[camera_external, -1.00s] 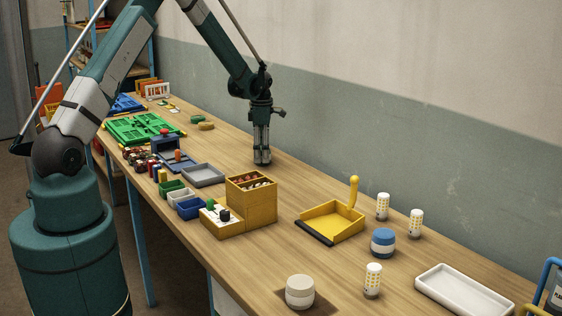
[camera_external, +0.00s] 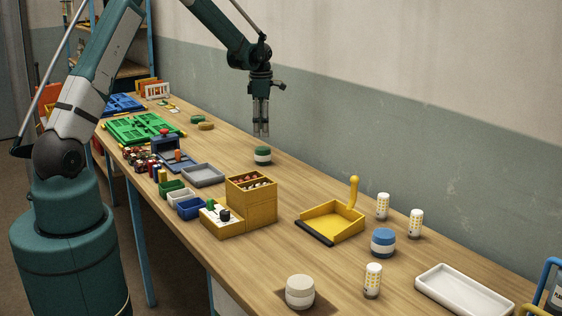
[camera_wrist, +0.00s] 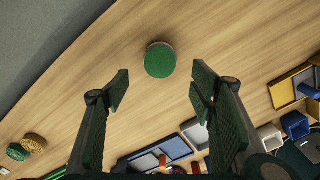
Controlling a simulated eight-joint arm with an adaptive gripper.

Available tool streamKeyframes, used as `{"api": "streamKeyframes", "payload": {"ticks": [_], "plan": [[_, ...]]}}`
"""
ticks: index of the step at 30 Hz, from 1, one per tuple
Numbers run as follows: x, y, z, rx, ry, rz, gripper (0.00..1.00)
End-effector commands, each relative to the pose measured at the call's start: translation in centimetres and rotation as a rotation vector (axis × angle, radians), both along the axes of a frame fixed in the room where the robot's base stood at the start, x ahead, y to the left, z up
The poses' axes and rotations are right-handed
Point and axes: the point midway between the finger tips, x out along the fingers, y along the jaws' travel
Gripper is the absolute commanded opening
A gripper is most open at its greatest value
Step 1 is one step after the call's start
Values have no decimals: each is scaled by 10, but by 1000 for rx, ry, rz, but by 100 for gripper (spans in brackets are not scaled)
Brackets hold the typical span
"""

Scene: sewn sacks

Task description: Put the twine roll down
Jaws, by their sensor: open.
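A short round roll with a green top and a pale band, which I take for the twine roll (camera_external: 262,155), stands upright on the wooden table. In the wrist view its round green top (camera_wrist: 160,60) shows beyond my fingertips. My gripper (camera_external: 261,133) hangs above the roll, apart from it, with a gap between. In the wrist view my gripper (camera_wrist: 157,90) has its two green-padded fingers spread wide with nothing between them.
A yellow dustpan (camera_external: 331,222), a yellow bin with compartments (camera_external: 252,205) and a grey tray (camera_external: 203,175) stand nearer the front. Flat green and tan rolls (camera_external: 206,126) lie farther back. The wood around the green-topped roll is clear, with the wall behind.

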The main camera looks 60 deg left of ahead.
Motion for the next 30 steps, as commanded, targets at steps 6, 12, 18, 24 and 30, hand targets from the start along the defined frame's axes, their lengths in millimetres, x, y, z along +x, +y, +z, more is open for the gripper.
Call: {"api": "streamKeyframes", "payload": {"ticks": [6, 12, 18, 24, 30], "plan": [[0, 0, 0, 0, 0, 0, 55], [0, 0, 0, 0, 0, 0, 55], [0, 0, 0, 0, 0, 0, 55], [0, 0, 0, 0, 0, 0, 55], [-2, -5, 8, 2, -5, -25, 55]]}}
